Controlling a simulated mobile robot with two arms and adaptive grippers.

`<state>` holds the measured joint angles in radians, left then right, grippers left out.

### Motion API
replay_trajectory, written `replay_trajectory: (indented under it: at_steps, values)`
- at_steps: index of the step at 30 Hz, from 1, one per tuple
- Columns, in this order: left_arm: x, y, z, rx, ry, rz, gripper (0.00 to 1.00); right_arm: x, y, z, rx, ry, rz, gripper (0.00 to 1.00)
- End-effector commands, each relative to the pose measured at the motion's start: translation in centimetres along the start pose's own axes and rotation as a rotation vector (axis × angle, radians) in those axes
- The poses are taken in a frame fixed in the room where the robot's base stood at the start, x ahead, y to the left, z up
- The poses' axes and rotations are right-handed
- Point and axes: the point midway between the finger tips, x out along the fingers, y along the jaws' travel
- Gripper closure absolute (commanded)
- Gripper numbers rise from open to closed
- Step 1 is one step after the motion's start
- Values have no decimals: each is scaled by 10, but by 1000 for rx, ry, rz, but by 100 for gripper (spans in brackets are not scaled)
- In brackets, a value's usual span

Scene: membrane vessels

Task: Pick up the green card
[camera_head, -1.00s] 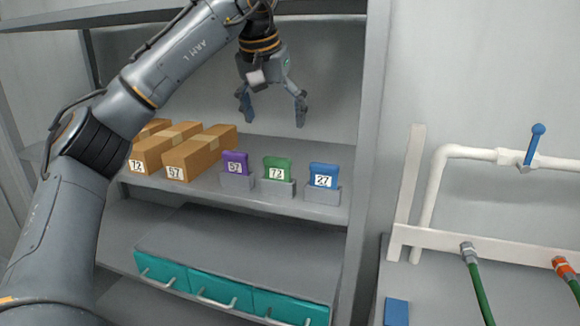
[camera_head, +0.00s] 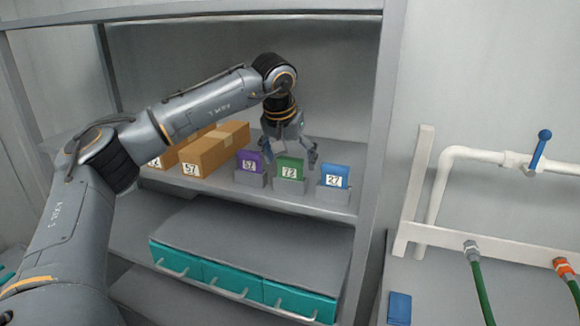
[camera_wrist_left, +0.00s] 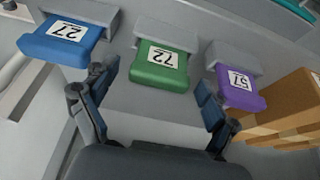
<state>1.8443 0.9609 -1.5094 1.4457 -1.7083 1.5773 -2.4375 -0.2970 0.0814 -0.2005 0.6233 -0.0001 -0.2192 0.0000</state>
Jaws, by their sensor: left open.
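The green card (camera_head: 290,168), labelled 72, stands in a grey holder on the shelf, between a purple card (camera_head: 248,162) and a blue card (camera_head: 334,176). My left gripper (camera_head: 290,162) is open and points down at the green card from above and behind. In the left wrist view the green card (camera_wrist_left: 160,64) lies ahead of and between the two spread fingers (camera_wrist_left: 152,100), with nothing gripped. The blue card (camera_wrist_left: 66,42) is to the left there and the purple card (camera_wrist_left: 238,88) to the right. My right gripper is not in view.
Cardboard boxes (camera_head: 215,150) stand on the shelf left of the cards. The cabinet's right post (camera_head: 378,130) is right of the blue card. Teal drawers (camera_head: 232,282) sit below. A white pipe with a blue valve (camera_head: 540,150) is at the right.

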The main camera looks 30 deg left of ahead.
Motion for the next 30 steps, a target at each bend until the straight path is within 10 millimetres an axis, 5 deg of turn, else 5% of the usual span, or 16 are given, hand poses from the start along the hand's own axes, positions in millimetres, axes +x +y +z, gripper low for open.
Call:
replay_trajectory:
  at_steps: [6, 14, 30]
  values:
    - [1, 0, 0, 0, 1, 1, 15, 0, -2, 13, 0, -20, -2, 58]
    - [1, 0, 0, 0, 1, 0, 67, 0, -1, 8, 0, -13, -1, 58]
    - [-11, 0, -6, -1, 3, 0, 68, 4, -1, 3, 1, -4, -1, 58]
